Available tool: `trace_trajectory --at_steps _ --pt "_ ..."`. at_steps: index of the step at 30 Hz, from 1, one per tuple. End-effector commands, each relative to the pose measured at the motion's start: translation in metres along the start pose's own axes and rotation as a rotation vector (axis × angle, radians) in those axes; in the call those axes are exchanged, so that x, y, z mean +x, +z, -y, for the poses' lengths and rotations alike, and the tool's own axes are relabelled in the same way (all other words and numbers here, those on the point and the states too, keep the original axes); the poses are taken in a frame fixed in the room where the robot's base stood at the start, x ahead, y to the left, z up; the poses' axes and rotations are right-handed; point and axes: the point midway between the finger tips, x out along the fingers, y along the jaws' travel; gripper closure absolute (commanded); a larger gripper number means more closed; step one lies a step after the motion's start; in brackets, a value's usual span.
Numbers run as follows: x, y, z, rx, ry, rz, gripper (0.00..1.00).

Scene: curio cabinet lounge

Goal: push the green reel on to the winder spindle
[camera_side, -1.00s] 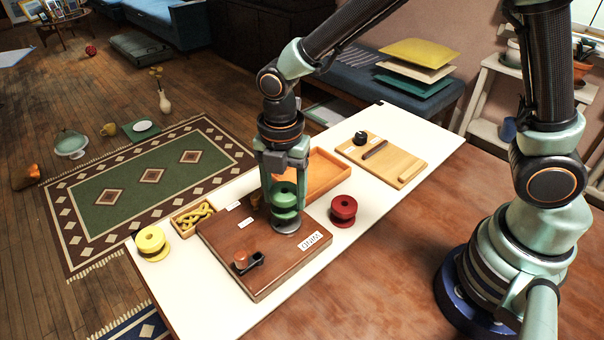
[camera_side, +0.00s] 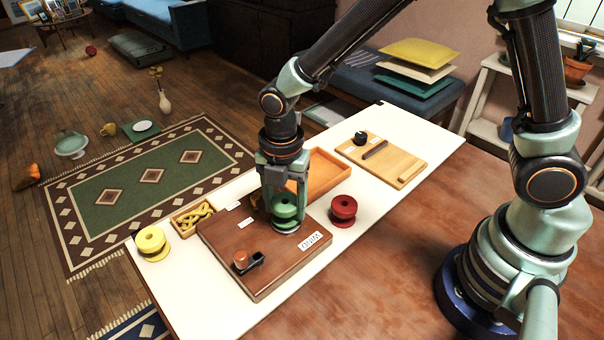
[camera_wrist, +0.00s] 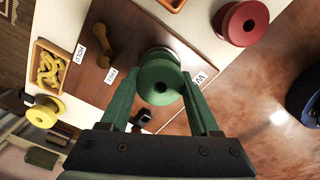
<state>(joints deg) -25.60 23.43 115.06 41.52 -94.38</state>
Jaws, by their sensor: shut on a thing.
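The green reel (camera_side: 286,212) is upright between the fingers of my gripper (camera_side: 284,200). It sits over the grey round base (camera_side: 287,229) of the winder, on the brown board (camera_side: 225,255). The reel's lower flange is at or very near this base; a gap is hard to make out. The spindle itself is hidden by the reel. In the wrist view my gripper (camera_wrist: 163,84) has one finger on each side of the green reel (camera_wrist: 160,72), whose top hole shows.
A red reel (camera_side: 343,209) stands close on the right and a yellow reel (camera_side: 151,241) at the left. An orange tray (camera_side: 325,174) lies behind. The white table's front left is clear.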

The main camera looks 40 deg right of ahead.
Motion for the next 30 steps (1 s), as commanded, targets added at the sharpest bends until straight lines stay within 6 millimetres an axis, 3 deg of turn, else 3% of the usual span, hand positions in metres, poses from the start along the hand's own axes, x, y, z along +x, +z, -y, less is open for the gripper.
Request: trace_trajectory --at_steps 9,10,12,23,30 --pt "0.004 0.0 0.0 0.0 0.0 0.0 1.0" --pt "0.004 0.0 0.0 0.0 0.0 0.0 0.26" --pt "0.004 0.0 0.0 0.0 0.0 0.0 0.03" --pt "0.001 0.0 0.0 0.0 0.001 0.0 0.03" --pt "-0.032 0.0 -0.001 0.0 0.007 0.001 0.03"
